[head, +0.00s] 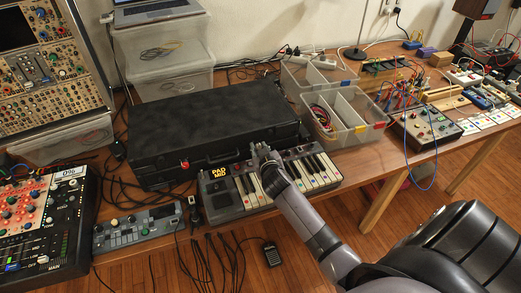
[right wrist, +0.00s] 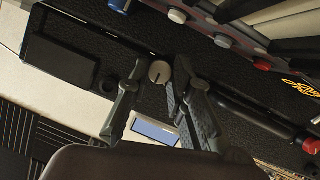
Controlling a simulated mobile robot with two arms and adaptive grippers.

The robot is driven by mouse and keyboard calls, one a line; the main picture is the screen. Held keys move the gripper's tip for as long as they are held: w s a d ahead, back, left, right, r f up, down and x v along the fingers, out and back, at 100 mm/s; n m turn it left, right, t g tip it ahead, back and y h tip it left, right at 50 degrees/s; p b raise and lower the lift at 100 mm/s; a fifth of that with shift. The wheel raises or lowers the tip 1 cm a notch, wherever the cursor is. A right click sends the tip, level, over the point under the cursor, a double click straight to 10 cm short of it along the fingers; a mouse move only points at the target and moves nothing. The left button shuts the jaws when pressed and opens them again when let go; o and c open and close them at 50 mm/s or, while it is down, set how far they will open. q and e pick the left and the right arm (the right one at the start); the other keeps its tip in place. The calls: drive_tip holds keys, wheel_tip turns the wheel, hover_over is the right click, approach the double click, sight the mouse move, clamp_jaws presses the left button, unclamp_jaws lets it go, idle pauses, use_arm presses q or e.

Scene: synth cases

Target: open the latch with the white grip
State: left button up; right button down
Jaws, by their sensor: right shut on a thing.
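A closed black case (head: 205,120) lies flat on the table, left of the middle in the head view. A latch with a red grip (head: 185,163) shows on its front; that red grip is also at the right edge of the right wrist view (right wrist: 312,146). My right gripper (head: 262,152) is at the front right of the case. In the right wrist view its fingers (right wrist: 158,80) are on either side of a round off-white grip (right wrist: 159,72), closed on it. In the head view the gripper hides this grip. My left gripper is not in view.
A keyboard (head: 225,198) with a yellow label stands close in front of the case, under my right arm. Clear bins (head: 350,143) stand to the right. A mixer (head: 45,225) and loose cables are at the left. The wooden table edge (head: 385,195) is near.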

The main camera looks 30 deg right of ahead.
drive_tip(key=n+h+b, duration=0.2)
drive_tip(key=n+b, duration=0.1)
drive_tip(key=shift+a+f, duration=0.15)
drive_tip(key=shift+f, duration=0.15)
drive_tip(key=n+h+b, duration=0.1)
drive_tip(key=n+b, duration=0.1)
drive_tip(key=b, duration=0.1)
drive_tip(key=shift+w+n, duration=0.1)
drive_tip(key=shift+n, duration=0.2)
drive_tip(key=shift+a+r+n+h+b, duration=0.1)
drive_tip(key=shift+n+h+b, duration=0.4)
drive_tip(key=shift+n+b, duration=0.15)
drive_tip(key=c, duration=1.4)
unclamp_jaws()
drive_tip(key=shift+c, duration=0.2)
